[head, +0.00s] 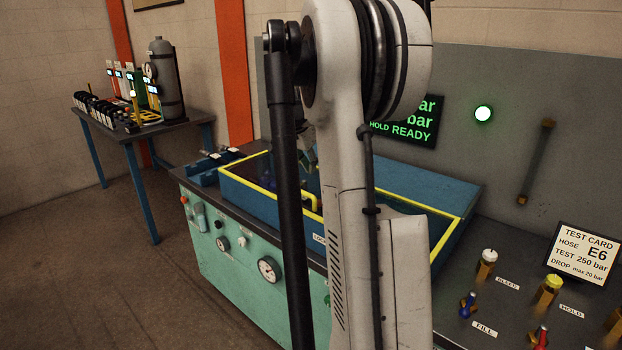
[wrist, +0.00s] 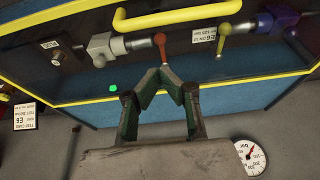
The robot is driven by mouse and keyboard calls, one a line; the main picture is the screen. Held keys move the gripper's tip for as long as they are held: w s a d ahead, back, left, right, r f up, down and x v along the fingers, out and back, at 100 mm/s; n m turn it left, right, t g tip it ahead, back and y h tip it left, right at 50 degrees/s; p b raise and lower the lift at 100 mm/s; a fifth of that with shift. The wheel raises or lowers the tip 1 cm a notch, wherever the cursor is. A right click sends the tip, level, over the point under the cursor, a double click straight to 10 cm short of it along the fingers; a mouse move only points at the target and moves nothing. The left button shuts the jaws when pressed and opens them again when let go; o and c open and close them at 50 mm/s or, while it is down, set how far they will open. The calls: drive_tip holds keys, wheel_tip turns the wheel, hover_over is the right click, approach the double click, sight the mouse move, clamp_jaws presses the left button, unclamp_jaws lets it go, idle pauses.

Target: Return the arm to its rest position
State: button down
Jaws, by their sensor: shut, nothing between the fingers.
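My gripper (wrist: 163,76) shows in the wrist view with its two green-grey fingers drawn together at the tips and nothing between them. It is over the blue test bench box (wrist: 225,93) with yellow edges. A red-orange lever (wrist: 160,45) appears just beyond the fingertips; I cannot tell whether they touch it. In the head view my white arm stands upright in the middle and hides most of the gripper and part of the blue box (head: 400,186).
A yellow handle (wrist: 180,17) crosses above the fingers. Metal fittings (wrist: 105,46) lie in the box. Valve knobs (head: 487,266) and a test card (head: 583,254) reading E6 stand at right. A green lamp (head: 483,113) is lit. A side table (head: 150,131) holds a grey cylinder (head: 165,80). Floor at left is clear.

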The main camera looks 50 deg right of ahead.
drive_tip(key=v, duration=0.4)
drive_tip(key=shift+r, duration=0.25)
drive_tip(key=s+a+r+n+t, duration=0.15)
drive_tip(key=a+n, duration=0.25)
drive_tip(key=a, duration=1)
drive_tip(key=a+r+n+t, duration=0.2)
drive_tip(key=a+n, duration=0.2)
drive_tip(key=a, duration=0.9)
drive_tip(key=s+a+f+n+t+y, duration=0.1)
drive_tip(key=s+a+f+n, duration=0.2)
drive_tip(key=s+a, duration=0.2)
drive_tip(key=s+a+f+n+t+y, duration=0.1)
drive_tip(key=s+a+f+n, duration=0.2)
drive_tip(key=a, duration=0.8)
drive_tip(key=s+a+f+n+t+y, duration=0.2)
drive_tip(key=s+a+f+n, duration=0.1)
drive_tip(key=s+a, duration=0.4)
drive_tip(key=shift+s+a+f+n, duration=0.3)
drive_tip(key=shift+a+n, duration=0.4)
drive_tip(key=shift+n, duration=0.2)
drive_tip(key=c, duration=2.5)
unclamp_jaws()
